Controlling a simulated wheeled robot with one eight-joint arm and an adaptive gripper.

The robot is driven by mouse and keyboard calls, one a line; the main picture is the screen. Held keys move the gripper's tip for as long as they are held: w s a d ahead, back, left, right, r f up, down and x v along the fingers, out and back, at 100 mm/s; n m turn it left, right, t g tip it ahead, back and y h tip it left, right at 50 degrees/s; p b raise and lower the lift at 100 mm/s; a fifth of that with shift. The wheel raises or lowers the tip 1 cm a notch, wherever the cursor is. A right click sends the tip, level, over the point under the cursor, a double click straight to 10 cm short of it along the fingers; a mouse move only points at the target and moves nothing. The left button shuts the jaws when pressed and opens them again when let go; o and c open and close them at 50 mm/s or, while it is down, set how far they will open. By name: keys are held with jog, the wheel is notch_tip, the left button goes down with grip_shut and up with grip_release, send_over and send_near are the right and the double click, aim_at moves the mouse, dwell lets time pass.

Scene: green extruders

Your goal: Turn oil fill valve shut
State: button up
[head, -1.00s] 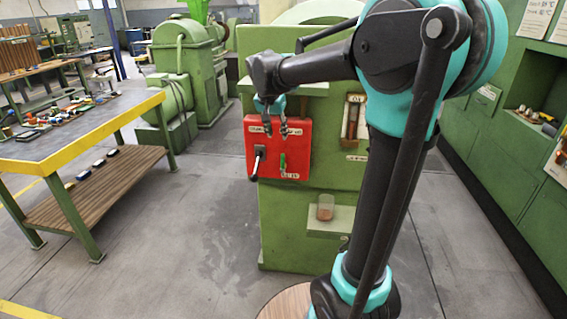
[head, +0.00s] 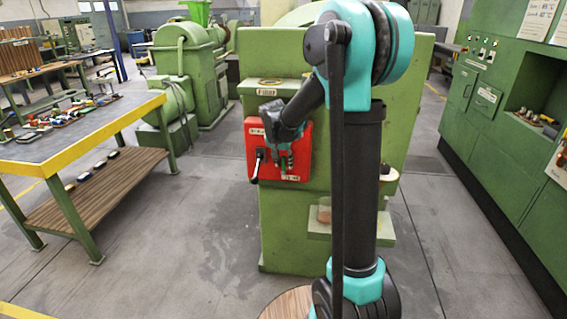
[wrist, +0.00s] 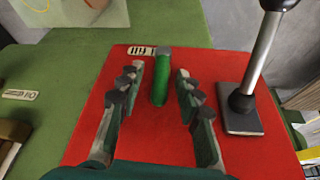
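A red panel (head: 254,140) is on the front of the green machine. It carries a green handle (wrist: 161,80) and, beside it, a lever with a metal shaft and dark base plate (wrist: 240,112). In the head view this lever (head: 257,163) is at the panel's left and the green handle is mostly hidden by my gripper. My gripper (wrist: 158,84) is open in front of the panel. Its two fingers stand on either side of the green handle, with gaps visible on both sides. The panel's small labels are not readable, so I cannot tell which control is the oil fill valve.
A yellow-edged workbench (head: 90,135) stands at the left. Green cabinets (head: 505,170) line the right. The floor between bench and machine is clear.

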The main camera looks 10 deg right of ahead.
grip_shut()
